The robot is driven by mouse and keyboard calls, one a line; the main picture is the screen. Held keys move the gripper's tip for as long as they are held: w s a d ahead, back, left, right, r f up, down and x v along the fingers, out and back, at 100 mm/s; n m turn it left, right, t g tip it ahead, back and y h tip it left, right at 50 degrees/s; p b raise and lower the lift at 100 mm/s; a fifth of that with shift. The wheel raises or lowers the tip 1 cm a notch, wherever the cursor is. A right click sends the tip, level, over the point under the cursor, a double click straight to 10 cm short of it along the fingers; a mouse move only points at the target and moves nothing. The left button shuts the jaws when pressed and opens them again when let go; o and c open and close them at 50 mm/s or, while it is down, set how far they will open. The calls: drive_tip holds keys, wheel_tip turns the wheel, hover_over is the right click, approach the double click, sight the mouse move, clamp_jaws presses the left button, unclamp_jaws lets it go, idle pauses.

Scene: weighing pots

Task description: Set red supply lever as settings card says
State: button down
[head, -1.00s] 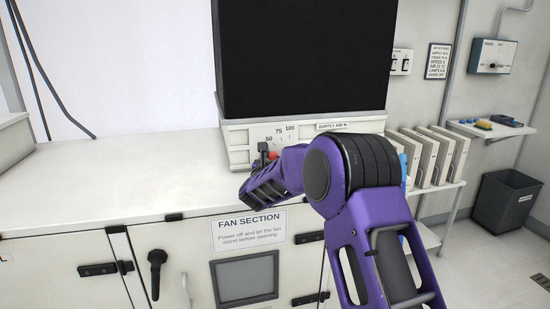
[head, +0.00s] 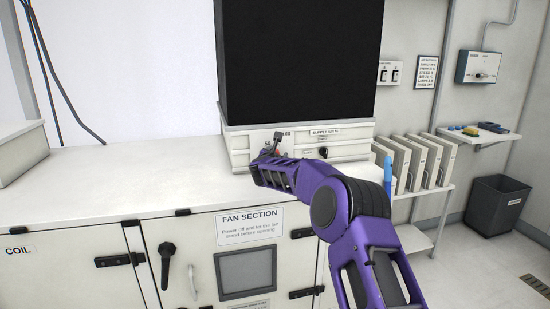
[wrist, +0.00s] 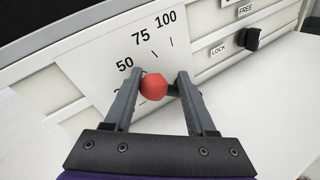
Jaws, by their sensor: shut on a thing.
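The red supply lever's knob (wrist: 153,87) sits between the two fingers of my gripper (wrist: 156,80) in the wrist view, and my gripper is shut on it. The knob is just below the 50 and 75 on the white scale plate (wrist: 105,92), which is also marked 100. The lever's arm is mostly hidden, so its exact reading is unclear. In the head view my gripper (head: 272,147) covers part of the scale. The settings card (head: 427,72) hangs on the right wall; its small print is not clearly legible.
A black lock knob (wrist: 252,39) with LOCK and FREE labels is right of the scale. The black box (head: 297,62) rises above the panel. White binders (head: 425,160) and a blue bottle (head: 387,172) stand to the right. The white countertop (head: 120,185) is clear at left.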

drive_tip(key=shift+w+d+f+m+g+y, duration=0.1)
drive_tip(key=shift+d+m+g+y, duration=0.1)
drive_tip(key=shift+d+m+g, duration=0.25)
drive_tip(key=shift+w+d+f+m+g+y, duration=0.1)
drive_tip(key=shift+d+m+g+y, duration=0.15)
drive_tip(key=shift+d+m, duration=0.4)
drive_tip(key=shift+w+d+r+m+g+p, duration=0.15)
drive_tip(key=shift+m+g+p, duration=0.15)
drive_tip(key=shift+m+p, duration=0.25)
drive_tip(key=shift+y, duration=0.35)
drive_tip(key=c, duration=0.7)
unclamp_jaws()
drive_tip(key=o, duration=0.5)
drive_tip(key=shift+r, duration=0.1)
drive_tip(key=shift+o, duration=0.7)
drive_tip(key=shift+r, duration=0.15)
drive_tip(key=shift+r, duration=0.1)
